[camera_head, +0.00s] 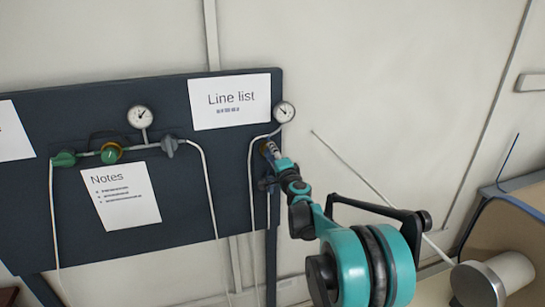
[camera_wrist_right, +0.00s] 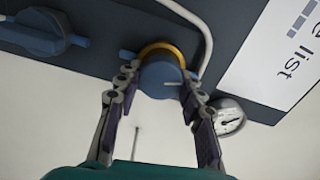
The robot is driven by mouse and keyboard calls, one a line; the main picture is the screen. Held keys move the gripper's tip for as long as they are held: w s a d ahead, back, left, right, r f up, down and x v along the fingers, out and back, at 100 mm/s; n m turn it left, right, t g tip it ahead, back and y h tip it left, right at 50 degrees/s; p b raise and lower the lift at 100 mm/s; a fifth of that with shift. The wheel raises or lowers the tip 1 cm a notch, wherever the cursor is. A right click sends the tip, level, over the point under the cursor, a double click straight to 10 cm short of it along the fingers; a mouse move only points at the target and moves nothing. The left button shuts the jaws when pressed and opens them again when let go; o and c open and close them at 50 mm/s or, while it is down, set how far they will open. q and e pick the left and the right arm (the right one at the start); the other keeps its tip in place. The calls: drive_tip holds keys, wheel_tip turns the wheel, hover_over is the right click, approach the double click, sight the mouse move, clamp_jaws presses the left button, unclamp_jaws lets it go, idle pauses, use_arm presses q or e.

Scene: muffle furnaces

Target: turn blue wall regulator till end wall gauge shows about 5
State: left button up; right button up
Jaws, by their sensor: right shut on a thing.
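The blue wall regulator (camera_wrist_right: 161,80), a round knob with a brass ring behind it, sits at the right end of the dark board. My right gripper (camera_wrist_right: 160,88) has its two fingers on either side of the knob and is shut on it. In the head view my right gripper (camera_head: 270,152) reaches the board's right edge and mostly hides the knob. The end wall gauge (camera_head: 284,112), a round white dial, is above the knob at the board's edge. It also shows in the wrist view (camera_wrist_right: 228,119); its reading is too small to tell. My left gripper is not in view.
The dark board (camera_head: 230,185) holds a "Line list" sheet (camera_head: 230,101), a "Notes" sheet (camera_head: 121,195), another gauge (camera_head: 140,117) and a green valve (camera_head: 64,159). A blue valve handle (camera_wrist_right: 40,33) is close beside the knob. White tubes hang down the board.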

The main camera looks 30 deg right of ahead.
drive_tip(key=m+b, duration=0.1)
drive_tip(key=m, duration=0.5)
drive_tip(key=shift+f, duration=0.15)
drive_tip(key=m, duration=0.6)
drive_tip(key=shift+a, duration=0.1)
drive_tip(key=shift+m, duration=0.3)
drive_tip(key=shift+f, duration=0.1)
drive_tip(key=o, duration=1.2)
drive_tip(key=v, duration=1.2)
